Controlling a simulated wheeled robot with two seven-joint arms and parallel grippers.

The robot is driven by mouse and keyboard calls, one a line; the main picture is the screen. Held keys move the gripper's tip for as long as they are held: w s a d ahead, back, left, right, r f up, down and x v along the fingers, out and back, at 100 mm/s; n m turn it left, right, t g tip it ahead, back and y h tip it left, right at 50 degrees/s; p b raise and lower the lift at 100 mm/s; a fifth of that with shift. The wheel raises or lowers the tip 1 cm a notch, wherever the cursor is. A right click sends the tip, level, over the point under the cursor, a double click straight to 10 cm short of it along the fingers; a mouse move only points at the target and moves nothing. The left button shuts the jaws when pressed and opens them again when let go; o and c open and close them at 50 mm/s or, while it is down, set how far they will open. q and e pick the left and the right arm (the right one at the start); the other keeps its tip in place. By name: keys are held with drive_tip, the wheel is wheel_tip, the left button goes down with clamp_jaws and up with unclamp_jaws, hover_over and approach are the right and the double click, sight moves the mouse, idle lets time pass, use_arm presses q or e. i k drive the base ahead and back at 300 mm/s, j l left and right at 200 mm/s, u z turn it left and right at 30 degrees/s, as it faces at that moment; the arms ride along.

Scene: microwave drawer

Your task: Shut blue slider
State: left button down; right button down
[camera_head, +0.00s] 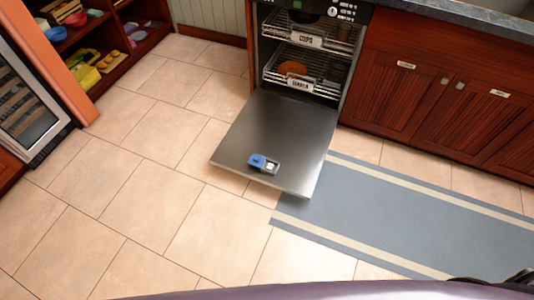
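The blue slider (257,160) is a small blue cover on the inner face of a lowered grey dishwasher door (275,127). It sits to the left of a small silver-rimmed compartment (271,167), whose pale inside shows, so the slider stands open. Neither of my grippers can be made out in the head view. Nothing touches the slider.
The open dishwasher holds two wire racks, an upper (312,33) and a lower (303,77). Dark red cabinets (400,85) stand to the right. A blue-grey rug (400,215) lies beside the door. The tiled floor (140,190) is clear at left and front.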

sight(255, 159)
drive_tip(key=i+j+z, duration=0.6)
drive_tip(key=j+z, duration=0.2)
